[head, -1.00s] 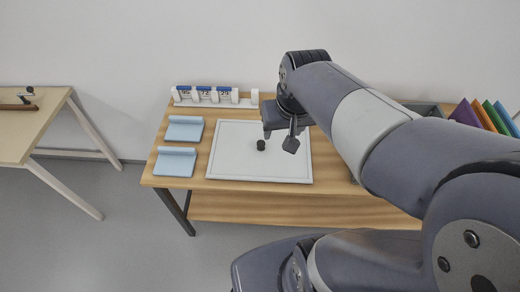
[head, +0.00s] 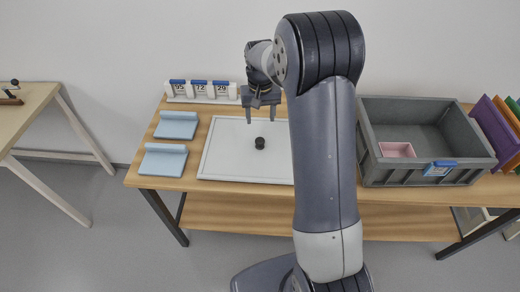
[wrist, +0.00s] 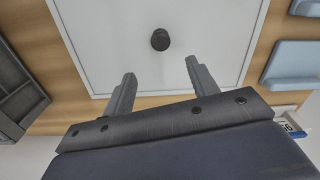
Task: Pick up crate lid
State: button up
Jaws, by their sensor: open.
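The crate lid looks to be the white, flat, rimmed panel (head: 225,165) lying on the wooden table, with a dark round knob (head: 260,143) near its middle. My arm hides its right edge in the head view. My gripper (head: 262,118) is open and empty, pointing down near the lid's far edge, behind the knob. In the wrist view the lid (wrist: 105,60) fills the upper middle. The knob (wrist: 160,40) stands beyond and between the two spread fingertips (wrist: 160,70), apart from both.
An open grey crate (head: 374,172) with a pink block (head: 397,150) inside stands on the right. Coloured upright panels (head: 495,125) are at the far right. Two light-blue holders (head: 164,160) lie left of the lid. A numbered white rack (head: 203,98) stands behind.

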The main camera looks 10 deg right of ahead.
send_over(260, 140)
jog(key=f, duration=0.4)
jog(key=shift+w+d+f, duration=0.15)
jog(key=shift+w+f, duration=0.1)
jog(key=shift+w, duration=0.05)
jog(key=shift+s+f+p, duration=0.15)
jog(key=shift+f+p, duration=0.1)
jog(key=shift+f, duration=1.05)
jog(key=shift+s+f+p, duration=0.1)
jog(key=shift+f+p, duration=0.1)
jog(key=shift+f, duration=1.1)
jog(key=shift+c, duration=0.6)
grip_shut()
